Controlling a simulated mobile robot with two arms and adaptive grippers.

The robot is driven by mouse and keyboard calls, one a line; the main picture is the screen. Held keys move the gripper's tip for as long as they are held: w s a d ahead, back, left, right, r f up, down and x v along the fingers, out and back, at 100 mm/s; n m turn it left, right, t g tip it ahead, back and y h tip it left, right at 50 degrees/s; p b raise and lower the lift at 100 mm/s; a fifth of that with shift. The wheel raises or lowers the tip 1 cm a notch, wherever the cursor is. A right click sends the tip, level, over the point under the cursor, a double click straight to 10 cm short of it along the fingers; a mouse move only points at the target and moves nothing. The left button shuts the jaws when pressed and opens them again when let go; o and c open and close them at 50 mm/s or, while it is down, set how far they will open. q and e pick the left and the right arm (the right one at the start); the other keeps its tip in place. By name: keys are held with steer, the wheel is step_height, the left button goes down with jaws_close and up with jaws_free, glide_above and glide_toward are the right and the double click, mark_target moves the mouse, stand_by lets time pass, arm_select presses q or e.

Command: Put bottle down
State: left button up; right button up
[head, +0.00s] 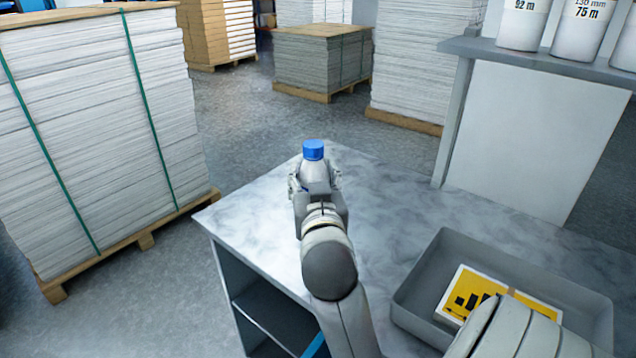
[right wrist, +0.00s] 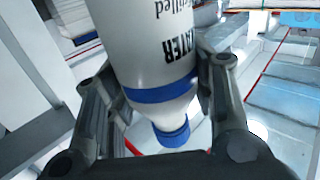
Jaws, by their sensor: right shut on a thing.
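A white bottle (head: 314,171) with a blue cap (head: 313,149) stands roughly upright at the far corner of the grey marbled worktop (head: 260,230) in the head view. My right gripper (head: 316,184) is shut around its body. In the right wrist view the bottle (right wrist: 158,50) shows between the two fingers, with dark lettering, a blue band and the blue cap (right wrist: 172,135). The bottle's base is hidden behind my gripper in the head view, so I cannot tell whether it touches the worktop. My left gripper is not in view.
A grey tray (head: 412,287) with a yellow-and-black printed sheet (head: 468,284) lies on the worktop at the right. A raised shelf (head: 540,62) with white rolls stands behind it. Strapped paper stacks on pallets (head: 100,110) stand on the floor beyond. The worktop between bottle and tray is clear.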

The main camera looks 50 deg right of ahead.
steer(key=shift+w+d+r, duration=0.1)
steer(key=shift+w+d, duration=0.05)
steer(key=shift+w, duration=0.05)
steer(key=shift+w+b, duration=0.2)
steer(key=shift+b, duration=0.2)
steer(key=w+d+f, duration=0.6)
steer(key=w+f, duration=0.4)
steer(key=f, duration=0.2)
steer(key=shift+d+p, duration=0.3)
steer(key=shift+p, duration=0.15)
steer(key=shift+f, duration=0.1)
steer(key=o, duration=0.9)
steer(key=shift+f, duration=0.15)
steer(key=o, duration=0.5)
